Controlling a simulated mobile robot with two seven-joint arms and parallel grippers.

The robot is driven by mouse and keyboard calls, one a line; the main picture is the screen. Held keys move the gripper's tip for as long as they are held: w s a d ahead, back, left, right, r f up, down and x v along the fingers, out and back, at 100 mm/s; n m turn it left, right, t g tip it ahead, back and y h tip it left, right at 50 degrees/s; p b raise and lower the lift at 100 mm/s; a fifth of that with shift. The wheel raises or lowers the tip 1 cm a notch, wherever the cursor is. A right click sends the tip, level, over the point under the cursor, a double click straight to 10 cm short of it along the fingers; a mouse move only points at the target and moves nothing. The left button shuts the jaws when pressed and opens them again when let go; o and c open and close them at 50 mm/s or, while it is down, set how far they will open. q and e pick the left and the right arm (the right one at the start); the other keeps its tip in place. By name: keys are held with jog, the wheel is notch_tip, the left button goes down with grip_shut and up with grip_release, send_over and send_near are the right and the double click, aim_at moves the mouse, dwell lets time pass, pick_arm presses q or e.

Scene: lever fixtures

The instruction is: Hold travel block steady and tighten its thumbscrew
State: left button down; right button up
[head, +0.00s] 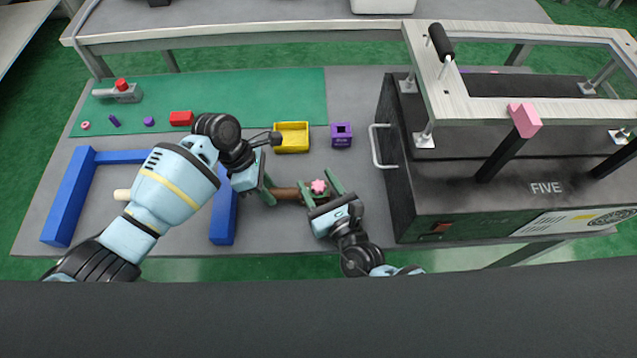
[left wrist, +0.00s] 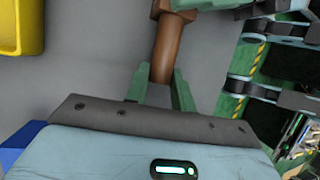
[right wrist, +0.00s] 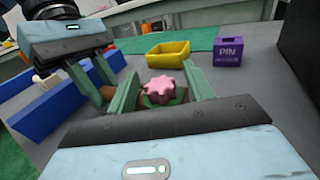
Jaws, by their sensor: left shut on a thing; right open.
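The travel block's brown bar (head: 285,194) lies on the grey table top. It also shows in the left wrist view (left wrist: 168,45). My left gripper (head: 269,190) is shut on the bar's left end, with the end between its fingertips (left wrist: 160,80). The pink lobed thumbscrew (head: 319,186) sits at the bar's right end. In the right wrist view the thumbscrew (right wrist: 160,91) is between the spread green fingers of my right gripper (right wrist: 165,82). Those fingers are open, with gaps on both sides of it. The block under the thumbscrew is mostly hidden.
A yellow bin (head: 292,138) and a purple pin holder (head: 342,135) stand just behind. A blue frame (head: 70,200) lies left. A large black machine (head: 450,200) with a handle stands close on the right. Small parts lie on the green mat (head: 260,95).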

jog(key=c, duration=1)
jog(key=shift+m+t+h, duration=0.4)
jog(key=shift+m+h, duration=0.4)
jog(key=shift+h, duration=0.4)
jog(key=o, duration=1)
jog(key=v, duration=1.2)
